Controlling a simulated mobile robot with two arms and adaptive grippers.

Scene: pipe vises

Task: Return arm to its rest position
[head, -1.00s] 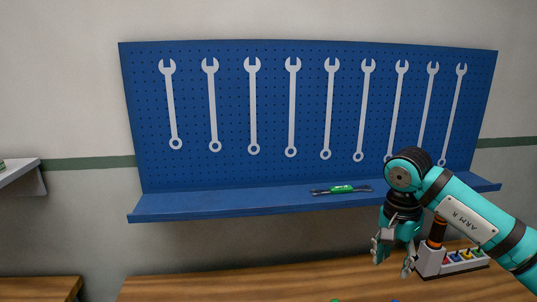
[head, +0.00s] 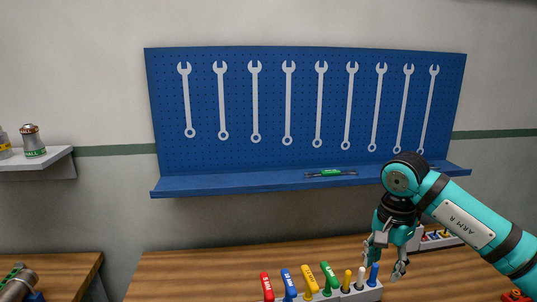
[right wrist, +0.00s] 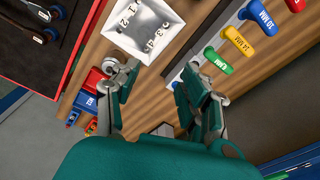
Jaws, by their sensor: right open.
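My right arm, teal and marked "ARM R", comes in from the right in the head view. Its gripper (head: 385,266) points down, open and empty, in front of the workbench area. In the right wrist view the two fingers of the gripper (right wrist: 163,85) are spread with nothing held between them. Below them are the wooden bench and coloured handles. My left gripper is not in view.
A rack of coloured-handled tools (head: 338,294) stands on the wooden bench (head: 200,280), close to the right gripper. A blue wrench board (head: 170,120) has a ledge holding a green-marked tool (head: 330,173). A white tray (right wrist: 135,45) lies below the wrist.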

